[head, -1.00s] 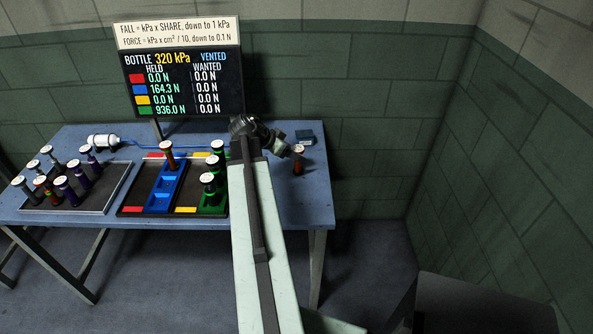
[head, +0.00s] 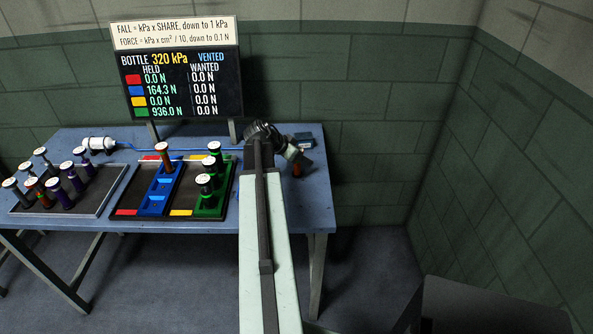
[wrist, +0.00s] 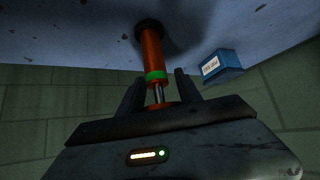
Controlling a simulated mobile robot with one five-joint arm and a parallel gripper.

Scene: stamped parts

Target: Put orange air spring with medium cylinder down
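The orange air spring (wrist: 152,52) has an orange cylinder, a green band, a bare rod and an orange end disc. In the wrist view its dark base is at the blue table top, with a shadow beside it; I cannot tell if it bears fully on the table. My gripper (wrist: 160,92) has its fingers on both sides of the rod end, close against the disc, and looks shut on it.
A small blue box (head: 304,140) lies close behind the spring; it also shows in the wrist view (wrist: 222,66). Left of my arm is a tray with blue (head: 152,204) and green (head: 210,212) holders bearing springs. Another tray (head: 88,207) holds several springs. A display board (head: 185,85) stands behind.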

